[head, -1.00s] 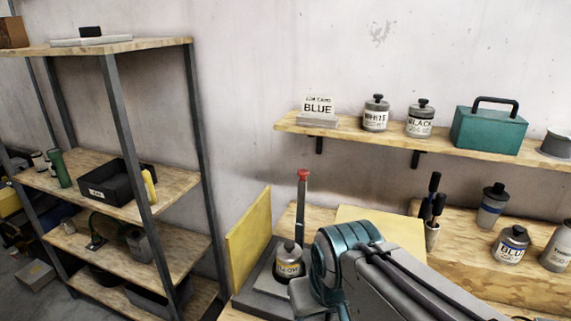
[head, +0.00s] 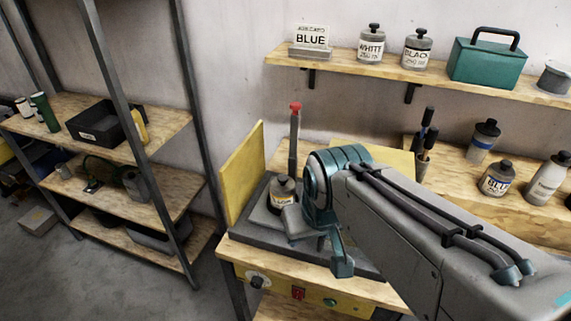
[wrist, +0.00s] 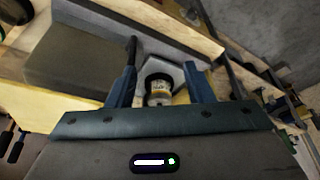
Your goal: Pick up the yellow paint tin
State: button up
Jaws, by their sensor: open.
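The paint tin (head: 283,193) is grey with a dark lid and a yellowish label whose lettering is too small to read. It stands upright on the grey stand (head: 245,233) at the left of the workbench. In the wrist view the tin (wrist: 159,92) shows between the two blue fingers of my gripper (wrist: 160,74). The fingers are apart and I see no clear contact with the tin. In the head view my arm reaches in from the right, and a teal gripper part (head: 342,262) hangs right of the tin. The other finger is hard to make out there.
A red-topped post (head: 295,140) rises behind the tin, and a yellow panel (head: 243,172) stands to its left. A BLUE tin (head: 496,178) and other bottles stand on the bench at right. A wall shelf (head: 390,70) holds WHITE and BLACK tins and a green toolbox (head: 485,62).

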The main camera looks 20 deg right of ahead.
aim_at(278, 201)
jog(key=u, duration=2.3)
jog(key=k, duration=0.85)
jog(key=z, duration=0.6)
jog(key=i, duration=0.5)
